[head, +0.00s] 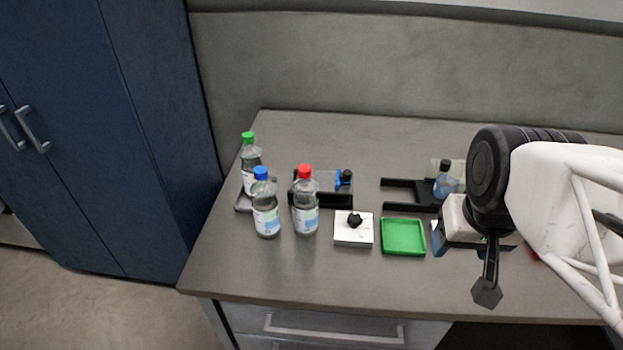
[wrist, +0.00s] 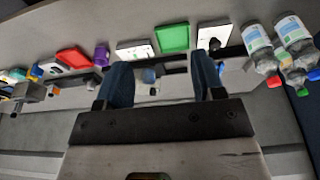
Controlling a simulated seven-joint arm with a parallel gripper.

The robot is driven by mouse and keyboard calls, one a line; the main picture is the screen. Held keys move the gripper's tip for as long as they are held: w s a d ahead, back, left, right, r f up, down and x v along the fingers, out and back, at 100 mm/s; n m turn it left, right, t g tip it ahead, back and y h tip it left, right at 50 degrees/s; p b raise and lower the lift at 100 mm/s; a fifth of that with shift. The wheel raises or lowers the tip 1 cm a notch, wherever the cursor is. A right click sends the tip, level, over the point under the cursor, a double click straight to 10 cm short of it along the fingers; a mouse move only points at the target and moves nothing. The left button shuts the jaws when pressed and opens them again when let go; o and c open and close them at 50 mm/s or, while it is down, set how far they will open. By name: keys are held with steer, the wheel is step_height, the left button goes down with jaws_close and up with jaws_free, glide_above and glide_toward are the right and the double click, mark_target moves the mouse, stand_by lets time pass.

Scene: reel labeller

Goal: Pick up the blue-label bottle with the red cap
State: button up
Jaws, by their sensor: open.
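The red-capped bottle (head: 306,214) stands upright on the table in the head view, with a pale blue and white label. In the wrist view it shows at the right (wrist: 258,44), its red cap pointing down the picture. A blue-capped bottle (head: 266,216) stands close at its left, and a green-capped bottle (head: 250,162) stands behind. My gripper (wrist: 163,80) is open, with blue fingers apart and nothing held between them. In the head view it is well to the right of the bottles, partly hidden by my wrist.
A white block with a black knob (head: 353,233) and a green tray (head: 403,237) lie between the bottles and my gripper. Black fixtures (head: 400,206) stand behind. A purple item (wrist: 101,55) and red tray (wrist: 73,58) show in the wrist view. The table's front left is clear.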

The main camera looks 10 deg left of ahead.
mark_target(310, 172)
steer(key=w+a+f+n+t, duration=0.1)
steer(key=w+a+t, duration=0.15)
steer(key=w, duration=0.35)
steer(key=w+a+f+n+t+y, duration=0.1)
steer(key=w+t, duration=0.2)
steer(key=w, duration=0.4)
steer(key=w+a+f+n+t, duration=0.1)
steer(key=w+f+n+t, duration=0.15)
steer(key=w, duration=0.35)
steer(key=a+f+n+y, duration=0.1)
steer(key=a+n+y, duration=0.1)
steer(key=a+y, duration=0.2)
steer(key=w+a+f+n+y, duration=0.1)
steer(key=a+n+y, duration=0.1)
steer(key=a+y, duration=0.3)
steer(key=w+a+f+n+y, duration=0.1)
steer(key=a+y, duration=0.3)
steer(key=a, duration=0.4)
steer(key=shift+f+n+y, duration=0.1)
steer(key=shift+n+y, duration=0.3)
steer(key=shift+n, duration=0.35)
steer(key=shift+a, duration=0.1)
steer(key=shift+x, duration=1.2)
steer(key=shift+w+a, duration=0.1)
